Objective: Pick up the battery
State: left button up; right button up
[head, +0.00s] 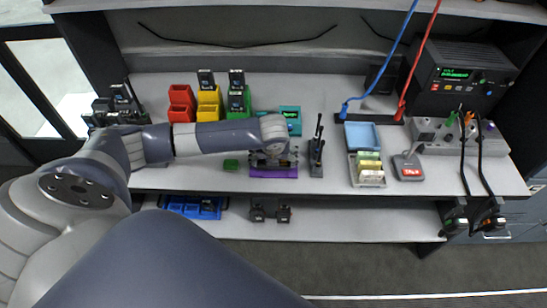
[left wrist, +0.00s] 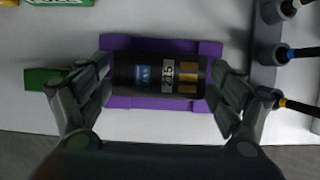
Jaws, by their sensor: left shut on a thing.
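The battery (left wrist: 160,75) is a dark block with a blue label, a white label reading about 215 and gold contacts. It lies across a purple holder (left wrist: 160,44) in the left wrist view. My left gripper (left wrist: 160,88) has its two fingers at the battery's left and right ends and is shut on it. In the head view my left gripper (head: 273,158) is over the purple holder (head: 273,173) near the bench's front edge, and the battery is mostly hidden there. My right gripper is not in view.
A green block (head: 231,165) lies left of the holder, and a dark upright tool stand (head: 316,155) is close on its right. Red (head: 181,104), yellow (head: 209,106) and green (head: 239,104) bins stand behind. A blue-lidded box (head: 362,136) is further right.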

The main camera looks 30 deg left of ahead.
pick_arm(q)
jog(key=shift+s+a+r+b, duration=0.1)
jog(key=shift+s+r+b, duration=0.1)
jog(key=shift+r, duration=0.4)
jog(key=shift+s+a+r+b, duration=0.1)
jog(key=shift+r+b, duration=0.05)
jog(key=shift+r, duration=0.45)
jog(key=s+a+r+b, duration=0.1)
jog(key=s+a+b, duration=0.1)
jog(key=s, duration=1.3)
jog(key=shift+a+r, duration=0.25)
jog(key=shift+a, duration=0.4)
jog(key=shift+d, duration=0.1)
